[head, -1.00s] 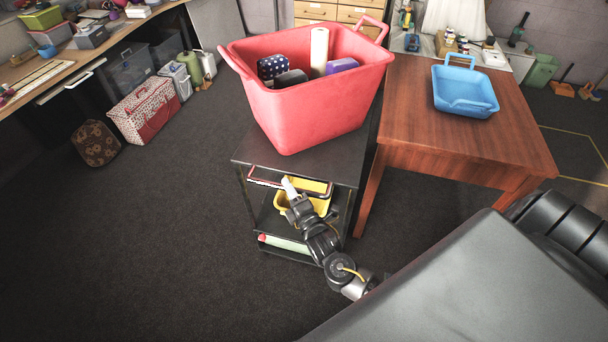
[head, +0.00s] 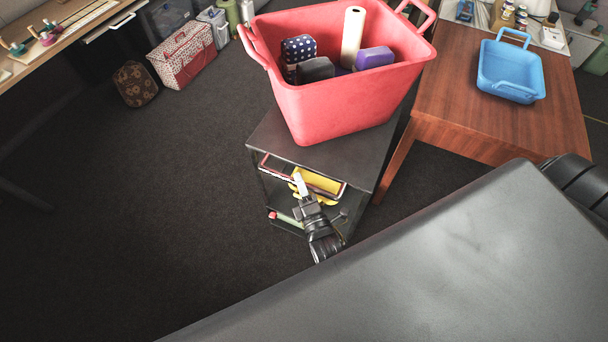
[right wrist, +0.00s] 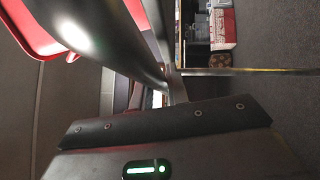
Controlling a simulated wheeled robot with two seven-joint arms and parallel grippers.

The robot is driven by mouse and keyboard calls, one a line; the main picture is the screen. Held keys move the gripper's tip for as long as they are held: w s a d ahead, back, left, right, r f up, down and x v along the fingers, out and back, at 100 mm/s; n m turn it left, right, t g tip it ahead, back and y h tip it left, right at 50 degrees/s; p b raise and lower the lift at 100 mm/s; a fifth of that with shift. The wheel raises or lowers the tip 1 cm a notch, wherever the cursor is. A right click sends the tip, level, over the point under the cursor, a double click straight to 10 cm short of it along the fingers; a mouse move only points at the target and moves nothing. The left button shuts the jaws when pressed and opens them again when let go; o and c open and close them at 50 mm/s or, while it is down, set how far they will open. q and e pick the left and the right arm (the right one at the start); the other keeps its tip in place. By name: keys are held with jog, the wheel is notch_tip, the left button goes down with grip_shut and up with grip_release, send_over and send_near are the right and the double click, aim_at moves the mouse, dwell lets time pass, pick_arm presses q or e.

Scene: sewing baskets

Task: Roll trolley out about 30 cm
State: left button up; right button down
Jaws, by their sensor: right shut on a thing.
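The black trolley (head: 320,160) stands beside the wooden table, with a big red tub (head: 350,105) on its top. The tub holds a white roll (head: 352,38), a purple item (head: 375,57) and dark boxes. A bar handle (head: 275,168) runs across the trolley's front, below the top shelf. My right gripper (head: 300,183) is shut on this handle. A yellow tray (head: 322,182) shows on a shelf behind it, partly hidden. In the right wrist view the red tub (right wrist: 30,35) shows at upper left. My left gripper is out of view.
The wooden table (head: 450,95) with a blue basket (head: 510,70) stands close on the trolley's right. Open dark carpet (head: 170,190) lies to the left and in front. A patterned case (head: 183,55) and brown bag (head: 135,85) stand at the back left.

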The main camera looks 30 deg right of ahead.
jog(key=shift+s+a+f, duration=0.15)
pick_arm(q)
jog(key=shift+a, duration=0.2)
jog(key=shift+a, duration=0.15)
pick_arm(e)
jog(key=c, duration=1.4)
grip_release()
jog(key=shift+o, duration=0.2)
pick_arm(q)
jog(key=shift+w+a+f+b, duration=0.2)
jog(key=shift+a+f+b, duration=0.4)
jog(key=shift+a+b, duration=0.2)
pick_arm(e)
jog(key=s+f, duration=0.1)
jog(key=s, duration=0.9)
jog(key=shift+s+a, duration=0.3)
jog(key=shift+a, duration=0.1)
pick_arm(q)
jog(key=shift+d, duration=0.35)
pick_arm(e)
jog(key=shift+f, duration=0.15)
